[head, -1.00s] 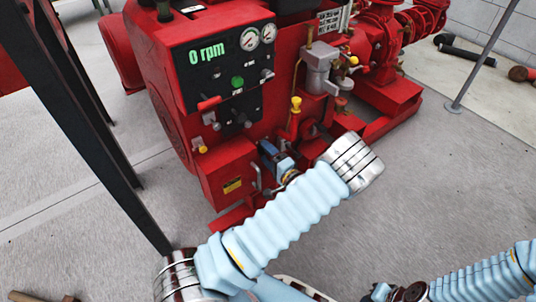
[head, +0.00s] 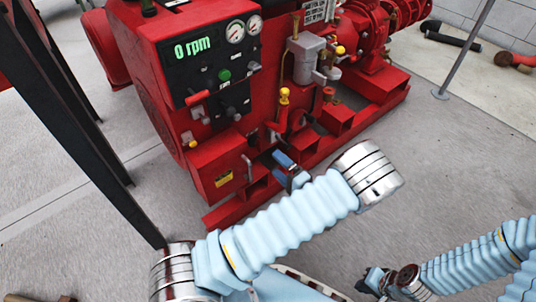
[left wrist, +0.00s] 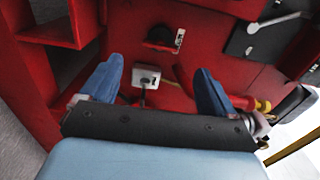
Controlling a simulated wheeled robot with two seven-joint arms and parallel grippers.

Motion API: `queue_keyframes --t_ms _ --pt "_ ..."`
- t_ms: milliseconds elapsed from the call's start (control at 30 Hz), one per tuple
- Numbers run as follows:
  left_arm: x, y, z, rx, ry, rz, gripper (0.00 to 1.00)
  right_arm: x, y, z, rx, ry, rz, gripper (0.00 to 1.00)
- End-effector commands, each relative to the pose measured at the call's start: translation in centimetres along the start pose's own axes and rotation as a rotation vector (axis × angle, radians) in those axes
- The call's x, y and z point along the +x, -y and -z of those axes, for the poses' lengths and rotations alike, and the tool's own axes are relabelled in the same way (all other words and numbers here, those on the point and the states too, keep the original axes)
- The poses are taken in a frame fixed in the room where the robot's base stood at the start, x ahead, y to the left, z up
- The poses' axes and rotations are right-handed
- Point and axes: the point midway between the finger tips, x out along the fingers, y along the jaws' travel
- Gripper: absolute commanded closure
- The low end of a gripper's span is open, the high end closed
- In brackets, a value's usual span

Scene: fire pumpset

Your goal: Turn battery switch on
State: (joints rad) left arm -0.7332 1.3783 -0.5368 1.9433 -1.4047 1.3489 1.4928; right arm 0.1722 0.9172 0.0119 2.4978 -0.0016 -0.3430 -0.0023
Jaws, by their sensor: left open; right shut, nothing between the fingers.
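The red pumpset (head: 150,90) carries a black control panel (head: 185,70) reading "0 rpm". In the left wrist view I see a black round knob (left wrist: 161,39) beside a small label, and a grey square plate with a dark lever (left wrist: 146,77). I cannot tell which control is the battery switch. My left gripper (head: 283,158) is beside the pumpset's lower front. Its blue fingers (left wrist: 157,82) stand apart, with the grey plate seen between them and nothing held. My right gripper (head: 370,281) is low at the right, small and partly unclear, clear of the pumpset.
A red-and-yellow handle (left wrist: 261,105) shows beside the right finger in the left wrist view. A grey box (head: 303,58) and pipework are on the pumpset's right. Dark posts (head: 65,110) stand at the left. The grey floor (head: 450,150) is open at the right.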

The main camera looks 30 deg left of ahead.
Motion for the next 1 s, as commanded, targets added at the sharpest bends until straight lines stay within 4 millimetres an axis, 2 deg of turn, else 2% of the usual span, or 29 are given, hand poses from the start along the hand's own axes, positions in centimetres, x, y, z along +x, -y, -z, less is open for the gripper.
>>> queue_keyframes --t_ms 100,200,767,867,1000 --pt "-1.8 0.0 0.1 -0.001 -0.002 0.001 0.11 -0.1 0.0 0.0 0.0 0.0 0.0 1.0" --pt "-2.5 0.0 0.0 0.0 -0.001 0.0 0.11 -0.1 0.0 0.0 0.0 0.0 0.0 1.0" --pt "-2.8 0.0 0.0 0.0 0.001 0.0 0.11 -0.1 0.0 0.0 0.0 0.0 0.0 1.0" --pt "-2.8 0.9 0.0 0.0 0.001 0.0 0.11 -0.9 0.3 0.0 0.0 0.0 0.0 1.0" --pt "-2.8 3.6 0.1 0.0 0.001 0.0 0.11 -3.4 1.3 0.0 -0.002 -0.001 0.0 1.0"
